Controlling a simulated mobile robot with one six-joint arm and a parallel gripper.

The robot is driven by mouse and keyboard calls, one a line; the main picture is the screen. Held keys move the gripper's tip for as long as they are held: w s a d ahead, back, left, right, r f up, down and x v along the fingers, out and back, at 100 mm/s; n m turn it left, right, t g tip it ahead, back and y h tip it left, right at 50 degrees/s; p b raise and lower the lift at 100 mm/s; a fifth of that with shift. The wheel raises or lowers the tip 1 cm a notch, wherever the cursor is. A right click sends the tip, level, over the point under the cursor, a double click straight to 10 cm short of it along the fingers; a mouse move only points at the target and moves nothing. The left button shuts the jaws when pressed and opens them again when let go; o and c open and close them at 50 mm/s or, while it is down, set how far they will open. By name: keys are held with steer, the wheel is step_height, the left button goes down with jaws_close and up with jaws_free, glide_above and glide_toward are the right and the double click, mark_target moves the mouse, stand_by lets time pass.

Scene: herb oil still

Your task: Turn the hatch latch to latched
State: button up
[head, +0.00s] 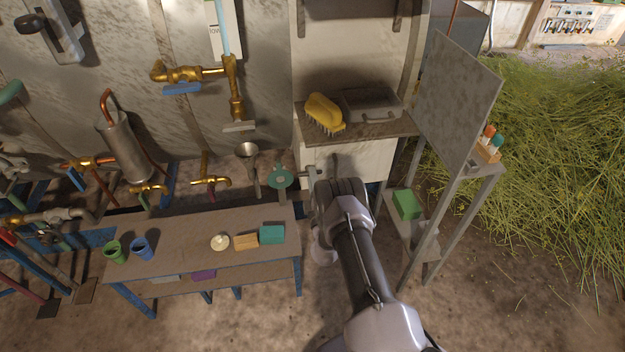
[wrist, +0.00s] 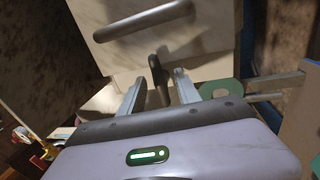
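The hatch is a pale cream panel that fills the upper middle of the wrist view (wrist: 205,55). A dark bar handle (wrist: 145,20) is fixed across it. The hatch latch is a short dark lever (wrist: 156,68) below the bar, pointing roughly toward my gripper. My gripper (wrist: 159,76) is open, one finger on each side of the lever, with gaps visible on both sides. In the head view the pale cabinet front (head: 362,162) shows under the counter, and my arm hides most of the latch area and the gripper.
A green round-headed part (head: 280,178) stands close left of my gripper. A low bench (head: 180,245) with cups and blocks is at the left. A grey upright panel (head: 455,100) and a side stand with a green box (head: 406,204) are at the right. A yellow brush (head: 323,111) lies on the counter above.

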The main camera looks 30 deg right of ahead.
steer(key=p+v, duration=0.8)
steer(key=v, duration=0.9)
steer(key=shift+s, duration=0.2)
steer(key=shift+a+f, duration=0.1)
steer(key=shift+a, duration=0.05)
